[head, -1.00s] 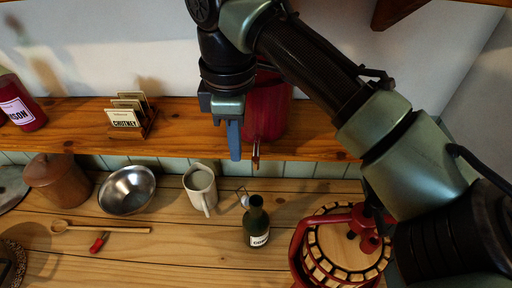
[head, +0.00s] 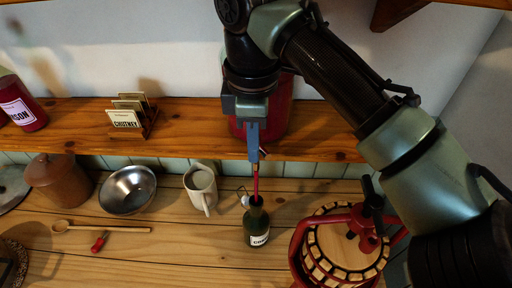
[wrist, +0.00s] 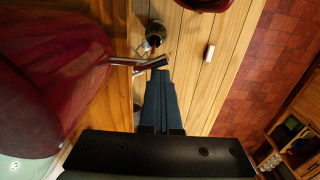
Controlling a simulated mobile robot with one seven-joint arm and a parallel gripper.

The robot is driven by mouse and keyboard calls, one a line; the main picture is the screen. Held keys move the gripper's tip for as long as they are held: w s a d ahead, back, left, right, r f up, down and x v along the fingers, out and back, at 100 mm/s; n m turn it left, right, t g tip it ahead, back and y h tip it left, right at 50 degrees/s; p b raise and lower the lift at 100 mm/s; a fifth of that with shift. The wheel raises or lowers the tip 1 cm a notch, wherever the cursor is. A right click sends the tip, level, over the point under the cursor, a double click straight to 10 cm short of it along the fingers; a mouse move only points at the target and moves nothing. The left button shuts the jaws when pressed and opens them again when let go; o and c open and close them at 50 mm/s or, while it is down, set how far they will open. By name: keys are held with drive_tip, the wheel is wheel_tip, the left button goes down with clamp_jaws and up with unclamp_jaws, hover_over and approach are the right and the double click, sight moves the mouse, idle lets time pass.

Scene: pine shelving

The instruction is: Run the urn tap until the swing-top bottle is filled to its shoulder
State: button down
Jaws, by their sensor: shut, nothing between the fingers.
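The red urn (head: 284,115) stands on the shelf, partly hidden behind my arm; in the wrist view it fills the left side (wrist: 60,85). Its tap (head: 262,151) sticks out over the shelf's front edge. A thin red stream (head: 256,184) runs from the tap down to the mouth of the dark green swing-top bottle (head: 257,224), upright on the counter with a white label. I cannot make out the liquid level in it. The bottle also shows in the wrist view (wrist: 155,37). My gripper (head: 253,157) is shut and empty, its fingertips at the tap.
A cream mug (head: 200,187) stands left of the bottle, with a metal bowl (head: 127,190) beyond it. A red-framed slatted press (head: 342,245) stands close to the right. A card holder (head: 130,112) sits on the shelf (head: 190,138). The counter in front of the bottle is clear.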

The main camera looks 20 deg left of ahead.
drive_tip(key=shift+s+a+p, duration=0.1)
drive_tip(key=shift+a+p, duration=0.2)
drive_tip(key=shift+p, duration=0.05)
wheel_tip(320, 180, up, 6)
drive_tip(key=p, duration=0.6)
drive_tip(key=shift+r, duration=0.15)
drive_tip(key=w+d, duration=0.2)
drive_tip(key=d, duration=0.5)
drive_tip(key=shift+w+p, duration=0.15)
drive_tip(key=shift+p, duration=0.3)
drive_tip(key=shift+a, duration=0.1)
